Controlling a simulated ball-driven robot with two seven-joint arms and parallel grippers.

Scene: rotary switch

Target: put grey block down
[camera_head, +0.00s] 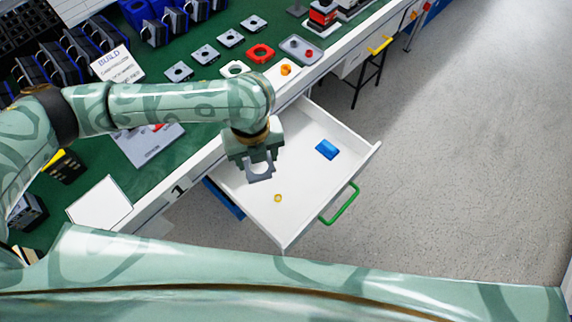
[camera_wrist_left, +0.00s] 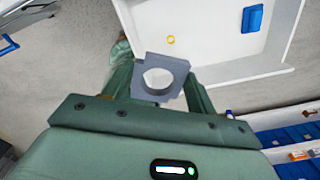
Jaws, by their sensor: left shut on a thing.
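The grey block (camera_head: 260,169), a flat square piece with a round hole, is held in my left gripper (camera_head: 257,158). The left wrist view shows the block (camera_wrist_left: 160,78) between the two fingers of the left gripper (camera_wrist_left: 159,88), with its hole facing the camera. In the head view the gripper and block are over the open white drawer (camera_head: 300,150); their height above its floor is hard to tell. My right gripper is in neither view.
In the drawer lie a blue block (camera_head: 326,149) and a small yellow ring (camera_head: 278,198). The drawer has a green handle (camera_head: 341,204). On the green bench are a red ring-shaped piece (camera_head: 261,53), a grey tray (camera_head: 303,48), several grey square pieces and a BUILD sign (camera_head: 117,65).

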